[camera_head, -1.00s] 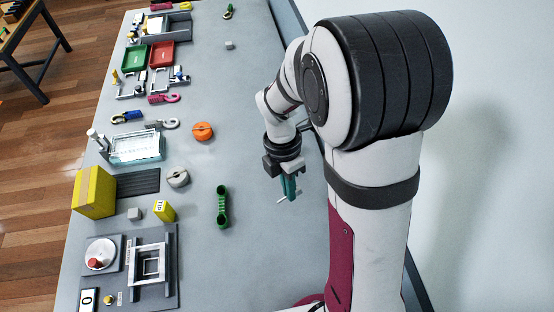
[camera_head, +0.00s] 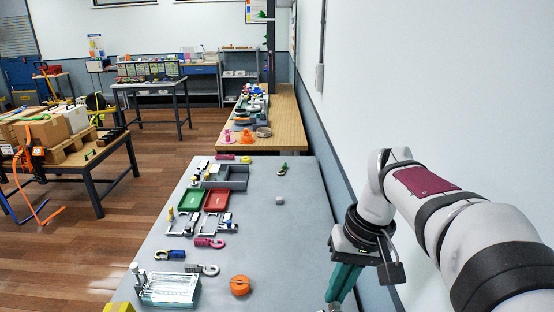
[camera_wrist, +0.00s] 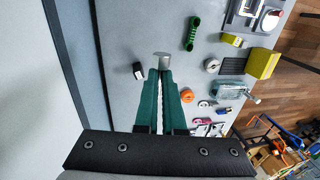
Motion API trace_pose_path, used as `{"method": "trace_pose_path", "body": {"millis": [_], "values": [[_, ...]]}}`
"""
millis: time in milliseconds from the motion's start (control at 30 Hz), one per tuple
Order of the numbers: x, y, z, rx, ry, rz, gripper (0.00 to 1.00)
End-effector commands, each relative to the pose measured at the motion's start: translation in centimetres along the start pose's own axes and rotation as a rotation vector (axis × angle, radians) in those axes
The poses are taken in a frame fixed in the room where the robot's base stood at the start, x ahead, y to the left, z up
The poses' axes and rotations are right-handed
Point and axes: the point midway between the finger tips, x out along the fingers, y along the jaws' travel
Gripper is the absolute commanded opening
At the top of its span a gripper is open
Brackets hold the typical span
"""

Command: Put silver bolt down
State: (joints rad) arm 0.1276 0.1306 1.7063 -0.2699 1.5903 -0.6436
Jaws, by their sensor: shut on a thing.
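My gripper (camera_wrist: 160,75) has green fingers, and they are shut on the silver bolt. The bolt (camera_wrist: 148,40) sticks out past the fingertips in the wrist view, with a pale round end. Its part between the fingers is hidden. In the head view my gripper (camera_head: 340,290) points down at the lower right, over the right side of the grey table (camera_head: 270,230). Only a small silver bit shows by its tips at the bottom edge there.
Bare tabletop lies between; the wall (camera_head: 440,110) is right.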

Motion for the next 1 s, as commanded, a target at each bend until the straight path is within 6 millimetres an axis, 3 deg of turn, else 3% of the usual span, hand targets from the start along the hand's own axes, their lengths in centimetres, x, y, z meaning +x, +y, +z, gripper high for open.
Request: {"method": "trace_pose_path", "body": {"millis": [833,933,1000], "values": [[0.1,0.0,0.0,-0.006,-0.002,0.001,0.00],[1.3,-0.2,-0.6,-0.012,-0.007,0.001,0.00],[3.7,-0.7,-1.6,-0.019,-0.014,-0.001,0.00]]}}
